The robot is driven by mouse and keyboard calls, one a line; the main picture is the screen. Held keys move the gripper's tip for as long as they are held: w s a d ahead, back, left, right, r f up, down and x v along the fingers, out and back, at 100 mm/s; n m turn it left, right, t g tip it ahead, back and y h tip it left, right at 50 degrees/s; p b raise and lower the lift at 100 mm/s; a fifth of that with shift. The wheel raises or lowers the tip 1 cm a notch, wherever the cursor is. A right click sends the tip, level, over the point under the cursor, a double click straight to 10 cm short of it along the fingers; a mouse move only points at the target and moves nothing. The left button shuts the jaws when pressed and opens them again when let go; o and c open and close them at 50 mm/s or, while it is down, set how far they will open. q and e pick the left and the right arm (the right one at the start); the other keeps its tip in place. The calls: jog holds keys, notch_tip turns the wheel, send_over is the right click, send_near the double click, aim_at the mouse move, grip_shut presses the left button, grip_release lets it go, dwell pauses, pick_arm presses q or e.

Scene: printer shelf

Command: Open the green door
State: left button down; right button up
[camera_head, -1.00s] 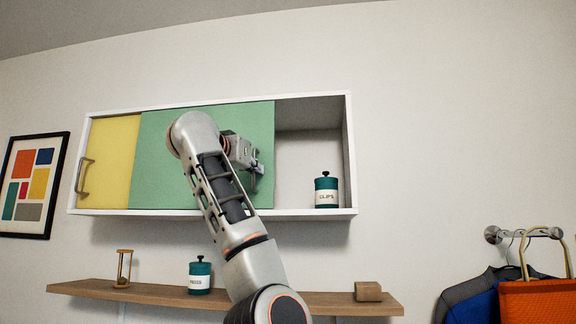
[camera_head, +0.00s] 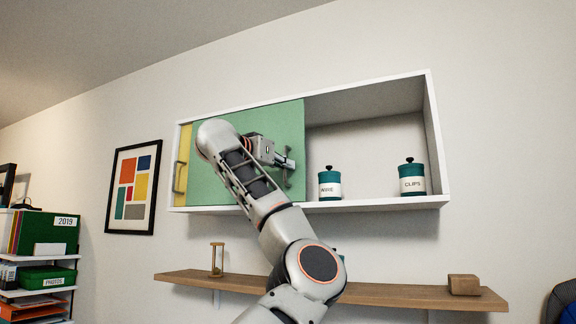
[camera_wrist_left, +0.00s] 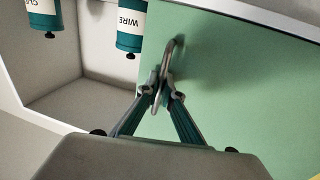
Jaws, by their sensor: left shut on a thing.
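The green door (camera_head: 284,122) is a sliding panel in a white wall cabinet (camera_head: 433,135). It covers the left part of the cabinet, overlapping most of the yellow door (camera_head: 185,150). The right part stands open. My left gripper (camera_head: 287,163) is at the green door's right edge. In the left wrist view the green door (camera_wrist_left: 240,85) fills the right side, and my left gripper (camera_wrist_left: 161,97) is shut on its metal handle (camera_wrist_left: 176,52). My right gripper is not in view.
Inside the open part stand a WIRE canister (camera_head: 329,184) and a CLIPS canister (camera_head: 412,176). A wooden shelf (camera_head: 390,294) below holds an hourglass (camera_head: 217,259) and a wooden block (camera_head: 464,284). A framed picture (camera_head: 133,187) hangs at left.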

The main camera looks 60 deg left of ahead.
pick_arm(q)
jog(key=c, duration=2.5)
grip_release()
jog(key=shift+s, duration=0.1)
jog(key=v, duration=1.2)
